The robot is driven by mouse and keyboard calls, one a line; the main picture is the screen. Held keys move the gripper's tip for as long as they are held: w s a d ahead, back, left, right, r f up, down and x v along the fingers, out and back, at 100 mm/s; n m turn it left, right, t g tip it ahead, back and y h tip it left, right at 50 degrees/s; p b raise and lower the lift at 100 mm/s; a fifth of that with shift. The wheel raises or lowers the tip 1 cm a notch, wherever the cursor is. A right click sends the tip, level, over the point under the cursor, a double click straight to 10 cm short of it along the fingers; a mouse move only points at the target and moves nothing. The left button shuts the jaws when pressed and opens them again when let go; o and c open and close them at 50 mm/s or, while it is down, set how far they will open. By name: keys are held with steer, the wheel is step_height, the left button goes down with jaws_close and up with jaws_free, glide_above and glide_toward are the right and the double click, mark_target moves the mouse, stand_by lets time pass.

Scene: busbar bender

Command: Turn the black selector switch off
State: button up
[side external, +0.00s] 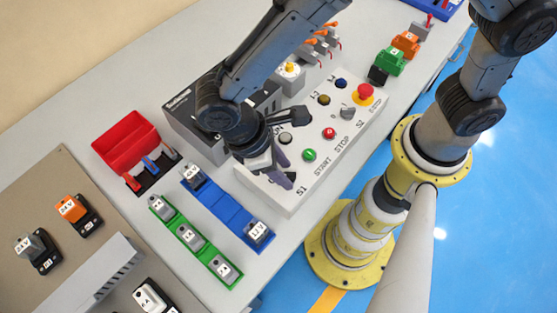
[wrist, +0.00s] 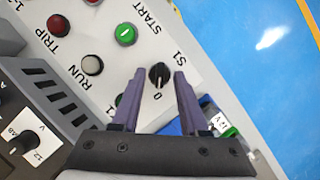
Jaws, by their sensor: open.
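The black selector switch (wrist: 159,76) is a small round knob on the light control panel, beside the label S1. A "0" is printed just below it in the wrist view, and a "1" lies lower left. Its pale mark seems to point towards the 0, but it is small. My gripper (wrist: 160,72) is open, with one purple finger on each side of the knob and gaps visible. Contact cannot be told.
The panel (side external: 290,200) also carries a green START button (side external: 309,155), a red STOP button (side external: 329,133), a grey selector (side external: 348,112) and a red emergency stop (side external: 365,92). A dark-fronted unit (side external: 187,118) stands behind. A blue rail (side external: 225,208) lies left.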

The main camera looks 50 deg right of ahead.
steer(key=v, duration=1.3)
steer(key=shift+w+r, duration=0.2)
steer(key=shift+r, duration=0.15)
steer(key=shift+a, duration=0.1)
steer(key=w+d+r+m+t+y, duration=0.1)
steer(key=d+r+m+y, duration=0.15)
steer(key=d+r, duration=0.45)
steer(key=w+d+r+m+t+y, duration=0.1)
steer(key=w+d+r+m, duration=0.2)
steer(key=d, duration=0.7)
steer(key=s+d+f+m+t, duration=0.3)
steer(key=s+d+t, duration=0.3)
steer(key=s+d, duration=0.5)
steer(key=shift+d+f+m+t, duration=0.2)
steer(key=shift+d+m+t, duration=0.15)
steer(key=shift+d, duration=0.35)
